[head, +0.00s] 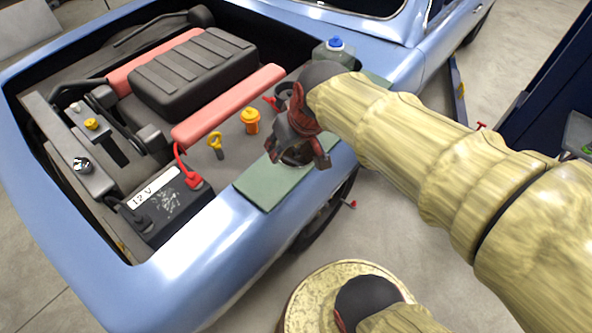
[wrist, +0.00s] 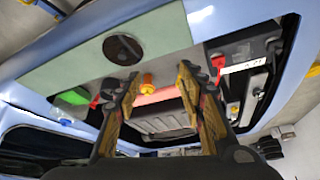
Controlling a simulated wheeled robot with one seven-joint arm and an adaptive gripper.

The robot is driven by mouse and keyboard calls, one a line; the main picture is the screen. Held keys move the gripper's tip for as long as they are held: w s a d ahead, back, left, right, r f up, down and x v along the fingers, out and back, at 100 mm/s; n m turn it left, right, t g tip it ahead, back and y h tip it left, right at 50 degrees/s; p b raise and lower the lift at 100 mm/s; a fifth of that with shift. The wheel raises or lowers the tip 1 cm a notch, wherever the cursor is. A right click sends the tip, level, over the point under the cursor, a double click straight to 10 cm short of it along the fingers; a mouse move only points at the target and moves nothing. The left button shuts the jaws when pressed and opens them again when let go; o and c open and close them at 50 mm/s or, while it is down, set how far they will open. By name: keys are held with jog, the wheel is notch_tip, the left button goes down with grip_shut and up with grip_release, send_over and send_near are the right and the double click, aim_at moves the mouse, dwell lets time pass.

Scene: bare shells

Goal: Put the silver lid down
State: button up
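A round disc with a dark, shiny face (wrist: 123,48) lies flat on the green mat (wrist: 60,62) in the wrist view; it looks like the silver lid, though its colour there is dark. In the head view this disc (head: 296,156) shows partly under my gripper (head: 298,158), on the mat (head: 262,188) along the car's fender. My gripper is open, its fingers spread wide with nothing between them in the wrist view (wrist: 158,76). It is above the mat, close to the disc; contact cannot be told. A small silver cap (head: 83,165) sits on the panel at the left.
The open engine bay holds a black battery (head: 165,212), a yellow dipstick handle (head: 215,141), an orange cap (head: 250,120) and a black engine cover (head: 192,72). A blue-capped reservoir (head: 335,44) stands beyond my gripper. The mat's near end is bare.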

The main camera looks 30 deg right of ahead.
jog(key=s+a+r, duration=0.2)
jog(key=s+a, duration=0.1)
jog(key=s, duration=0.7)
jog(key=shift+a+r, duration=0.15)
jog(key=shift+w, duration=0.1)
